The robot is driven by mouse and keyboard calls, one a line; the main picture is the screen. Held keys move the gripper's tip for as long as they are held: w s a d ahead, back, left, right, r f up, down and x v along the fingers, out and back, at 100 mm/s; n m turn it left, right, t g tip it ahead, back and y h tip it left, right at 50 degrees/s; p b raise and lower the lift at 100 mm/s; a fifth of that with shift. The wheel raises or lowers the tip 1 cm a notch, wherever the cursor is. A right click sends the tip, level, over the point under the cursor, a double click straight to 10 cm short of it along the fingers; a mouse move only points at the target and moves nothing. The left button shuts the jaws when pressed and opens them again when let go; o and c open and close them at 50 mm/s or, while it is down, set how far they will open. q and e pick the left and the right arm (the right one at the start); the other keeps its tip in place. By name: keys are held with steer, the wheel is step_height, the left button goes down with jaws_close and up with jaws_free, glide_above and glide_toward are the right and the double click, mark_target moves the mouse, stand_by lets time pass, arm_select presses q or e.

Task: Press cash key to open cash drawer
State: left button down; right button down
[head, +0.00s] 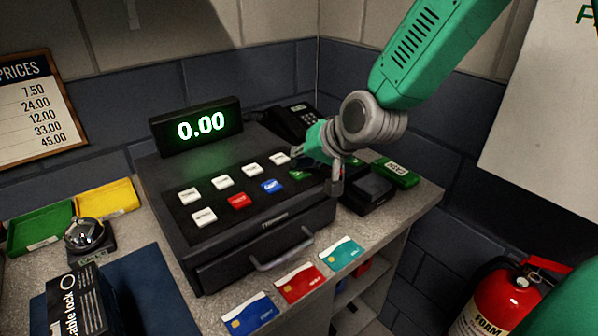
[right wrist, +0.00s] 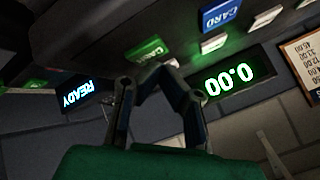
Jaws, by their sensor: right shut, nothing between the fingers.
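The dark cash register (head: 180,235) stands on the counter with its lit display (head: 200,125) reading 0.00. Its sloped top carries white keys, a red key, a blue card key (head: 271,186) and a green cash key (head: 300,175). The cash drawer (head: 225,268) with its bar handle is shut. My right gripper (head: 335,187) is shut and empty, by the register's right side, just right of the green key. In the right wrist view, the green key (right wrist: 147,50) shows beyond the fingertips (right wrist: 150,82), apparently apart from them. My left gripper is out of view.
A card terminal (head: 368,188) and telephone (head: 292,122) stand right of and behind the register. Three cards (head: 300,282) lie before the drawer. A bell (head: 88,236), green and yellow trays (head: 106,198) and a cable lock box (head: 80,305) are at left.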

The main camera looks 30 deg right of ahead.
mark_target(300, 173)
steer(key=shift+f, duration=0.4)
stand_by(0.3)
steer(key=shift+r+p, duration=0.55)
steer(key=shift+r, duration=0.05)
step_height(300, 173, up, 6)
steer(key=p, duration=0.6)
steer(key=shift+r, duration=0.1)
steer(key=shift+s, duration=0.1)
stand_by(0.6)
